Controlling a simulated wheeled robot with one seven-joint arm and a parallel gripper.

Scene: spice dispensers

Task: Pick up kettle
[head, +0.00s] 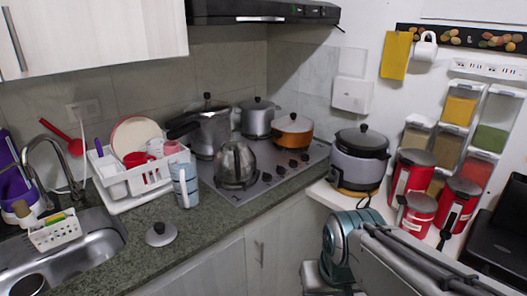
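A shiny silver kettle (235,165) with a rounded body stands upright on the near left part of the steel stovetop (265,190). A dark handle band curves around its side. Nothing is touching it from my arm. Parts of my own arm show at the lower right, in front of the counter and well apart from the kettle. My gripper's fingers are not in view.
A pressure cooker (206,127) stands close behind the kettle, with a silver pot (257,118) and an orange pot (292,131) nearby. A blue-and-white cup (186,186) and dish rack (130,178) stand left. The counter front (190,235) is mostly clear beside a loose lid (160,235).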

